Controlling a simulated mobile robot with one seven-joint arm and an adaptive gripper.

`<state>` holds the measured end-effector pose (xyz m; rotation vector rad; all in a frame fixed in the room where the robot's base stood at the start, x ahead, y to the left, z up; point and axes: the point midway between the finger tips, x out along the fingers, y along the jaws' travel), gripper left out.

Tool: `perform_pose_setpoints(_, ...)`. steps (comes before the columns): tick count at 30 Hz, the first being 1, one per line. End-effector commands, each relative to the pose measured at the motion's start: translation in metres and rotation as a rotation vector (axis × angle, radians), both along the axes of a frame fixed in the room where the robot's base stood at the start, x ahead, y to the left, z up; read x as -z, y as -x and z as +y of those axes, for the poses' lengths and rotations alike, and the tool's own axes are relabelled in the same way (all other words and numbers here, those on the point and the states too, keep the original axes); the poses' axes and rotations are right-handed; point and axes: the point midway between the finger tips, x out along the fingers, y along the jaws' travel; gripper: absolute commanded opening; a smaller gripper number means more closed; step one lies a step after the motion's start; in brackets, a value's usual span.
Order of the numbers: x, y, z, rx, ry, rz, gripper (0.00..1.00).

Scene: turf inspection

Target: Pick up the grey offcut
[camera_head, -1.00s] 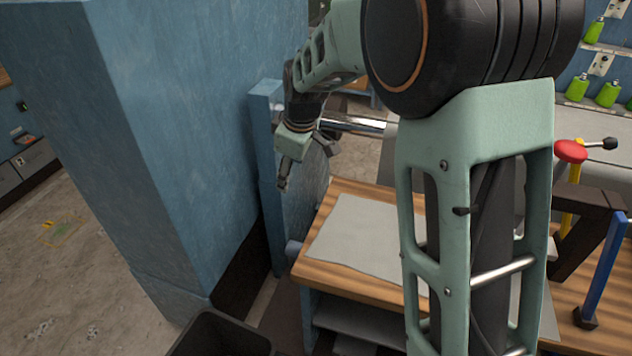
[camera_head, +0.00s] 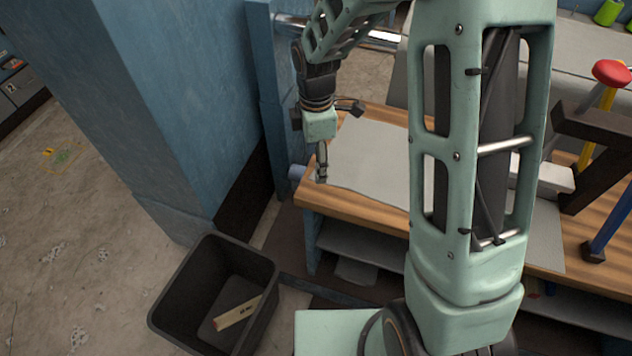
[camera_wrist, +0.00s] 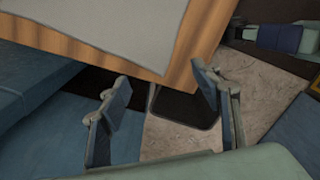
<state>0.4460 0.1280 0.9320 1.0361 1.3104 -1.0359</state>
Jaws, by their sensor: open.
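A flat grey sheet (camera_head: 372,160) lies on the wooden bench top, partly hidden behind my arm; it also shows at the top of the wrist view (camera_wrist: 110,25). A second grey flat piece (camera_head: 546,243) lies on the bench right of my arm. I cannot tell whether either is the grey offcut. My gripper (camera_head: 325,165) is open and empty, pointing down by the bench's left end. In the wrist view my gripper (camera_wrist: 163,90) has its two fingers apart, with the bench edge beyond them and nothing between the pads.
A black bin (camera_head: 168,310) on the floor holds a beige labelled strip (camera_head: 238,312) and a dark grey shape. A blue pillar (camera_head: 190,110) stands left. A red-topped clamp (camera_head: 611,73) and dark bracket stand at the bench's right. A shelf lies under the bench (camera_head: 355,245).

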Motion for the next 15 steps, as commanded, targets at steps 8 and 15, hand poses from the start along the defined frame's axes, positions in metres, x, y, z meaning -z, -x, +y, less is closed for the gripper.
perform_pose_setpoints(8, 0.038, 0.000, 0.000, 0.000, 0.000, 0.001, 0.58)
perform_pose_setpoints(15, 0.039, 0.000, 0.000, 0.000, 0.000, 0.000, 0.58)
